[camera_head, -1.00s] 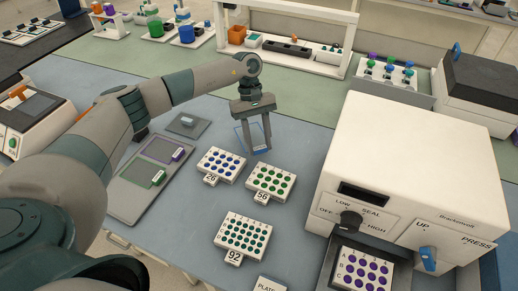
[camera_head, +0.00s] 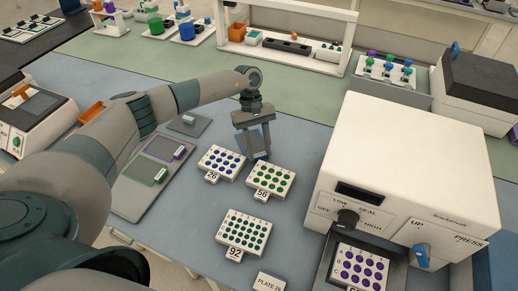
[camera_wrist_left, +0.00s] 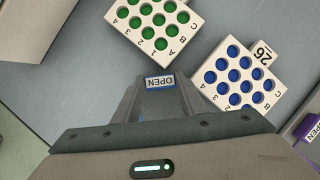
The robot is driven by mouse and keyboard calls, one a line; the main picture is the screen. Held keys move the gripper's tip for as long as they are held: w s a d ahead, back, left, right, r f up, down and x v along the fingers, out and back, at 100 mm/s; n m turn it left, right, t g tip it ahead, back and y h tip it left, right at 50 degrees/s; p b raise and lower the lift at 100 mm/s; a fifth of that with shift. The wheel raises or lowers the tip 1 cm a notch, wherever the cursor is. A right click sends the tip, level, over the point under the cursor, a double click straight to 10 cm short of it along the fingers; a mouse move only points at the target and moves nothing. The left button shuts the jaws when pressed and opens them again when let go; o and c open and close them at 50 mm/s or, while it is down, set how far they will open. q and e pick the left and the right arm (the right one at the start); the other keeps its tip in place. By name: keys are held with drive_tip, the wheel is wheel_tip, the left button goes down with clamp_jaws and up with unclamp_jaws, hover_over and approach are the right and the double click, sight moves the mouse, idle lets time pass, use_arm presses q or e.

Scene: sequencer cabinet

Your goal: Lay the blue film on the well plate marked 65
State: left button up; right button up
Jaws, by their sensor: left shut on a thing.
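My left gripper (camera_head: 260,155) is shut on the blue film, a clear sheet with blue edges, and holds it just behind the plates marked 26 (camera_head: 219,161) and 56 (camera_head: 271,179). The film's "OPEN" tab (camera_wrist_left: 160,82) shows between the fingers in the left wrist view; most of the sheet is hidden there. A plate with purple wells (camera_head: 361,268) sits in the sealer's tray at the lower right. Its label is cut off at the bottom edge, so I cannot fully read it. My right gripper is not in view.
The white sealer (camera_head: 415,165) stands at the right with knobs on its front. A plate marked 92 (camera_head: 243,232) lies in the front middle. A grey board (camera_head: 125,197) at the left holds green and purple films. Blue mat is clear between plates and sealer.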

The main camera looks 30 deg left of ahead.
sight(254, 147)
use_arm(q)
drive_tip(key=shift+f, duration=0.15)
drive_tip(key=o, duration=0.8)
drive_tip(key=shift+r, duration=0.3)
drive_tip(key=b+v, duration=0.4)
drive_tip(key=v, duration=0.7)
drive_tip(key=shift+w+a+r+b, duration=0.15)
drive_tip(key=shift+w+r+b, duration=0.05)
drive_tip(key=shift+r+b, duration=0.15)
drive_tip(key=shift+o, duration=0.3)
